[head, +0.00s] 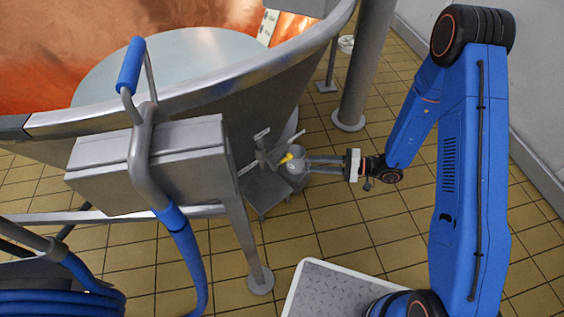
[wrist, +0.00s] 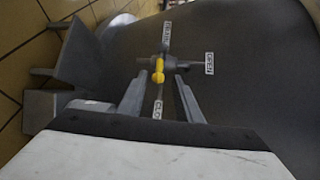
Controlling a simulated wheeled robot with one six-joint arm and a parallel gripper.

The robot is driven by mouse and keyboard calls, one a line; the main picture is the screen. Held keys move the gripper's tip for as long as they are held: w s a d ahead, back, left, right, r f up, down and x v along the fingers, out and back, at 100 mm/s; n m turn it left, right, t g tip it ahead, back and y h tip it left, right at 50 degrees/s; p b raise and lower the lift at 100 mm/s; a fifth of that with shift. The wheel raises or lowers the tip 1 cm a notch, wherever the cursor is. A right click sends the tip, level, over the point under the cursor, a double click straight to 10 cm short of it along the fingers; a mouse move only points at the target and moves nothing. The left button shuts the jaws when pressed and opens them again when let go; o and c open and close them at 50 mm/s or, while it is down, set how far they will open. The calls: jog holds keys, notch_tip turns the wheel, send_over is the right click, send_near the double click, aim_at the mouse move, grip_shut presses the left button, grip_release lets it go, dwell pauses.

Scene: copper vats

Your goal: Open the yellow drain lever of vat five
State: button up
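The yellow drain lever (head: 286,158) sits low on the side of the copper-lined vat (head: 190,97). In the wrist view, the yellow lever (wrist: 158,71) lies near the picture's middle, on a grey valve fitting (wrist: 164,58). A white label reading OPEN (wrist: 209,62) is to its right. A label that seems to begin CLO (wrist: 158,110) is below, partly hidden. The lever's yellow end points down, towards that label. My gripper (head: 308,163) is open, and its fingertips (wrist: 162,76) are on either side of the lever's end. Whether either touches it cannot be told.
A grey box (head: 150,165) on a leg stands left of the valve, with a blue hose (head: 183,255) in front. A grey post (head: 365,65) rises behind. A metal plate platform (head: 325,290) is at the front. Tiled floor (head: 400,225) is clear below my arm.

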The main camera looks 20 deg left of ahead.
aim_at(284, 162)
jog(key=x, duration=1.3)
jog(key=shift+a, duration=0.25)
